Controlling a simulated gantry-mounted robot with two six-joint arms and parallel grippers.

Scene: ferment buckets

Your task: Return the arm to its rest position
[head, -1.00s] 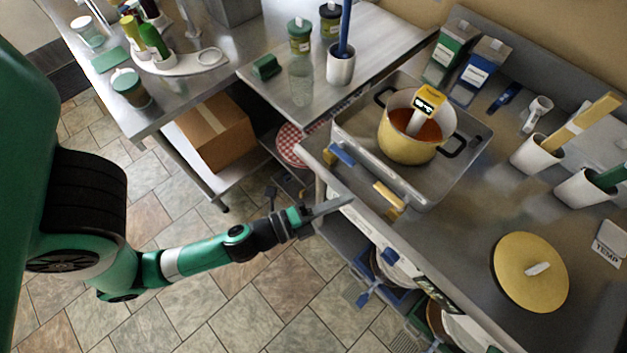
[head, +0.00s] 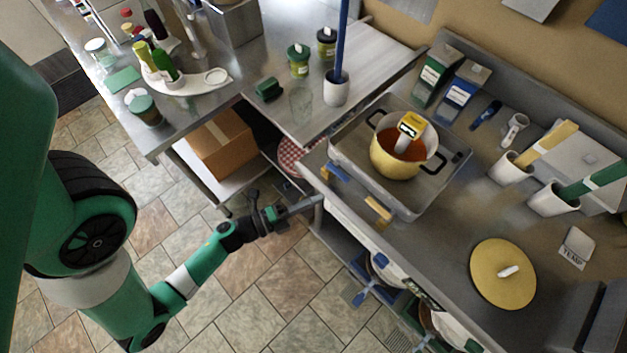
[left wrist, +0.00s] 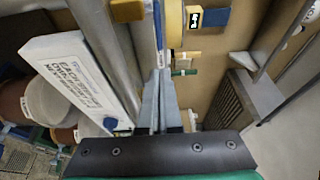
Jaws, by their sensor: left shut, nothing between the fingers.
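My left gripper (head: 305,205) is shut and empty. It is held out over the floor, just off the front edge of the steel counter, left of the tray. In the left wrist view its closed fingers (left wrist: 160,105) reach forward from the dark mount, with nothing between them. The green left arm (head: 200,270) comes in from the left. My right gripper is in neither view.
A yellow pot (head: 398,160) of red liquid with a yellow device stands in a steel tray (head: 447,178) on the counter. A yellow lid (head: 490,275) lies to the right. A cardboard box (head: 220,143) sits on a lower shelf. Open tiled floor surrounds the arm.

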